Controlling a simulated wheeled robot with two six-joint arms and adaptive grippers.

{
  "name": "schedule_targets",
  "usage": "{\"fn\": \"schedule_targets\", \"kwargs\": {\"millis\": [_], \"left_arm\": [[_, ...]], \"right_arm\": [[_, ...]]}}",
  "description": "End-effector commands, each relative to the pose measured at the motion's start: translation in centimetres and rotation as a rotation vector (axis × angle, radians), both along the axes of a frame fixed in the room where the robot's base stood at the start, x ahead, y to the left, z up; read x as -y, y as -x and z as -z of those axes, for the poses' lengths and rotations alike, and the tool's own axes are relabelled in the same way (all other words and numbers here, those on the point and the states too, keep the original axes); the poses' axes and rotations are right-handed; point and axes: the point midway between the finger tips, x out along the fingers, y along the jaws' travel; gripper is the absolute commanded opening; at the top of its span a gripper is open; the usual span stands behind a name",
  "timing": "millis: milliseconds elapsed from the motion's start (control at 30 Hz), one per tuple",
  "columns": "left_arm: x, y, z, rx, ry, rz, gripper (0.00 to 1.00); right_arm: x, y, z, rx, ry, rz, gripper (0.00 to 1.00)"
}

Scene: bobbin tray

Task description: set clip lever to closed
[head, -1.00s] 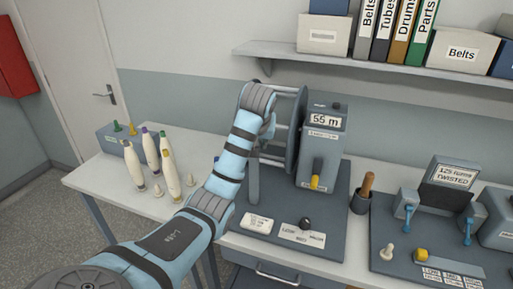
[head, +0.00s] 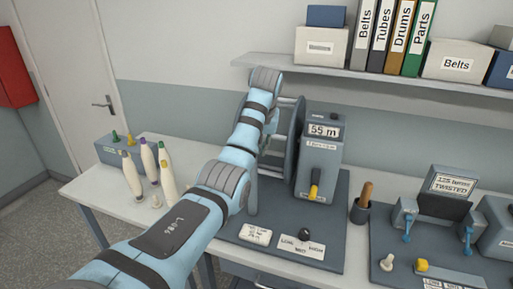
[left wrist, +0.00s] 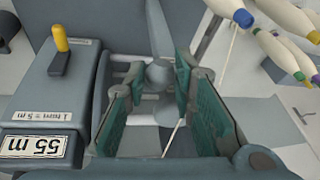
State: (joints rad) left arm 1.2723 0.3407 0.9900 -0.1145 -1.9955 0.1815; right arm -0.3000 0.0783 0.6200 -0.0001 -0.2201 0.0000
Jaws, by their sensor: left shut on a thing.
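My left gripper (left wrist: 160,85) is shut on a grey rounded part (left wrist: 158,72) of the drum, with a green-padded finger on either side; the exact contact is hard to see. In the head view this gripper is hidden behind my left arm, at the drum (head: 293,140). I cannot tell for certain which part is the clip lever. A yellow-tipped lever (head: 314,190) sits on the front of the grey counter box (head: 320,155) reading 55 m; it also shows in the left wrist view (left wrist: 60,45). My right gripper is not in view.
A black knob (head: 304,235) and a labelled plate are on the drum's base. A wooden-handled tool (head: 366,195) and a device with blue levers (head: 407,228) stand right. A shelf (head: 350,68) hangs above.

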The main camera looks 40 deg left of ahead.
Motion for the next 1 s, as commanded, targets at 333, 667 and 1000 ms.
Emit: {"fn": "schedule_targets", "kwargs": {"millis": [333,667,1000], "left_arm": [[0.0,0.0,0.0,0.002,-0.001,-0.001,0.44],[0.0,0.3,0.4,0.058,-0.023,-0.002,0.44],[0.5,1.6,3.1,0.475,-0.171,0.004,0.44]], "right_arm": [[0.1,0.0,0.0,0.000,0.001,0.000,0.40],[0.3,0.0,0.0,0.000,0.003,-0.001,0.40],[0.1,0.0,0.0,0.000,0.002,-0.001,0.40]]}}
